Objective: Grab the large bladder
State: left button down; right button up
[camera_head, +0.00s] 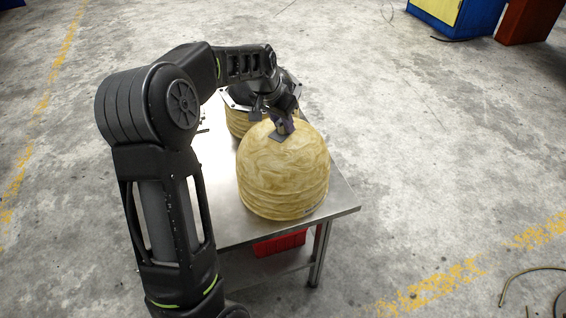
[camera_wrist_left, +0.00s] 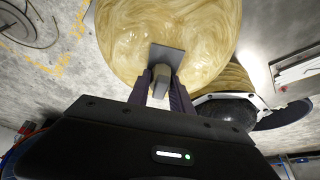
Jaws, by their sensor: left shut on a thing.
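The large bladder (camera_head: 283,180) is a tan, dome-topped ribbed body near the front right of the metal table. A small grey metal tab (camera_head: 278,137) sits on its top. My left gripper (camera_head: 284,127) reaches in from above and is shut on this tab. In the left wrist view the two fingers (camera_wrist_left: 160,85) close around the grey piece on the bladder (camera_wrist_left: 170,25). The bladder appears to rest on the table; its underside is hidden. My right gripper is not in view.
A second tan ribbed body (camera_head: 238,122) with a dark, metal-rimmed top stands behind on the metal table (camera_head: 225,205). A red bin (camera_head: 280,243) sits on the lower shelf. Blue and yellow cabinets (camera_head: 437,12) stand far back right.

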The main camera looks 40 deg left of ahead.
pick_arm(q)
jog(key=shift+r, duration=0.1)
dwell(0.6)
notch_tip(320, 180, up, 10)
jog(key=shift+f, duration=0.1)
dwell(0.3)
dwell(0.5)
